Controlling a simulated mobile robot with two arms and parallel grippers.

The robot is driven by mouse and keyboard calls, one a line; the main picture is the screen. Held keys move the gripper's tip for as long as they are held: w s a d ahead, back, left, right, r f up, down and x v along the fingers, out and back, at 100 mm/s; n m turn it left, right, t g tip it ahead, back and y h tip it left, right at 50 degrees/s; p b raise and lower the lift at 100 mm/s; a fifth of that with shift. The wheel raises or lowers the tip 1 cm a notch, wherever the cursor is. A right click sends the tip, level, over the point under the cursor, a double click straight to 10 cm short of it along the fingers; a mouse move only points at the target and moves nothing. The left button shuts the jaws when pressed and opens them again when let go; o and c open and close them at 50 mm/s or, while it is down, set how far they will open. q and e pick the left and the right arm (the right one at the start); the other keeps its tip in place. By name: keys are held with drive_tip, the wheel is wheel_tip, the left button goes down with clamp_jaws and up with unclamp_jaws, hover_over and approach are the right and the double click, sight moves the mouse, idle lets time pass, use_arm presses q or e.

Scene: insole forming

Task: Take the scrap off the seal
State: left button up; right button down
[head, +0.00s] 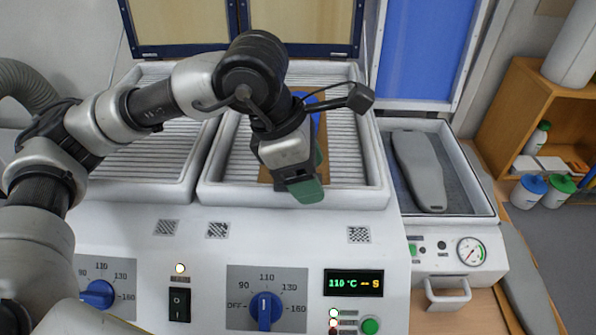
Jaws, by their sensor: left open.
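My left gripper (308,180), with green fingertips, hangs over the front part of the right ribbed heating tray (232,160). It is open. A brown sheet (265,172) and a blue piece (311,103) lie in that tray, partly hidden behind my gripper and wrist. The press bed (394,196) to the right has a pale rim around a dark grey surface, with a grey foot-shaped form (419,170) lying on it. My gripper is well to the left of this bed. I cannot make out a scrap on its rim. My right gripper is not in view.
A second ribbed tray (150,160) is at the left, partly behind my arm. A blue panel (425,45) stands raised behind the press bed. Dials, a switch and a display (353,283) are on the front. A wooden shelf (530,85) is at the far right.

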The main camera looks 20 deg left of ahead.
use_arm(q)
drive_tip(key=shift+f, duration=0.15)
drive_tip(key=shift+c, duration=0.3)
drive_tip(key=c, duration=0.9)
drive_tip(key=shift+c, duration=0.2)
